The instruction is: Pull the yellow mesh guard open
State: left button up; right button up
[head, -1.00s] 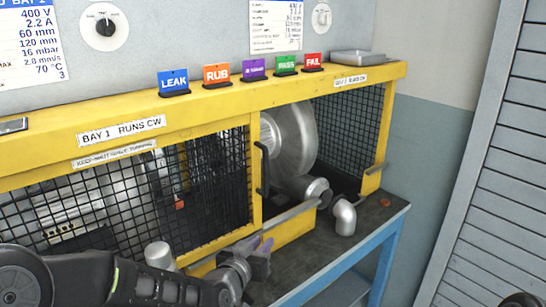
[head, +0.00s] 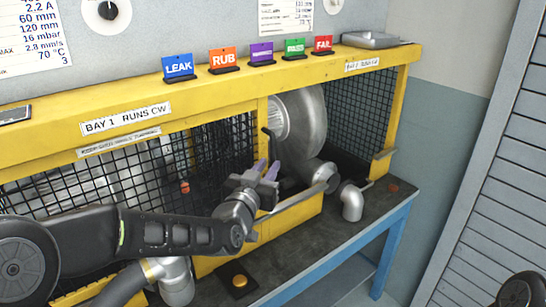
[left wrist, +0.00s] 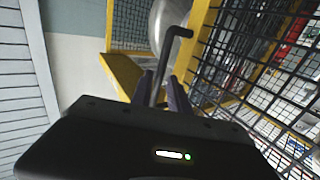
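The yellow mesh guard (head: 215,140) covers the left bay, its yellow frame with black mesh looking flush with the bench front. Its black handle (head: 268,143) stands on the frame's right edge. My left gripper (head: 266,170) is at the handle's lower part, fingers pointing up and inward. In the left wrist view the handle (left wrist: 175,55) runs down between the two fingers of my left gripper (left wrist: 161,88), which are apart. Whether they touch the handle I cannot tell. My right gripper is not in view.
A silver blower (head: 302,125) sits in the bay to the right, with a pipe elbow (head: 352,203) on the bench in front. Coloured tags and a grey tray (head: 370,40) stand on the top ledge. A brass button (head: 240,281) is on the bench front.

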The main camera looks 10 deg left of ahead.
aim_at(272, 161)
pick_arm(q)
jog(key=w+p, duration=0.1)
jog(key=w, duration=0.3)
jog(key=shift+d, duration=0.2)
jog(key=shift+c, duration=0.5)
grip_shut()
dwell(0.8)
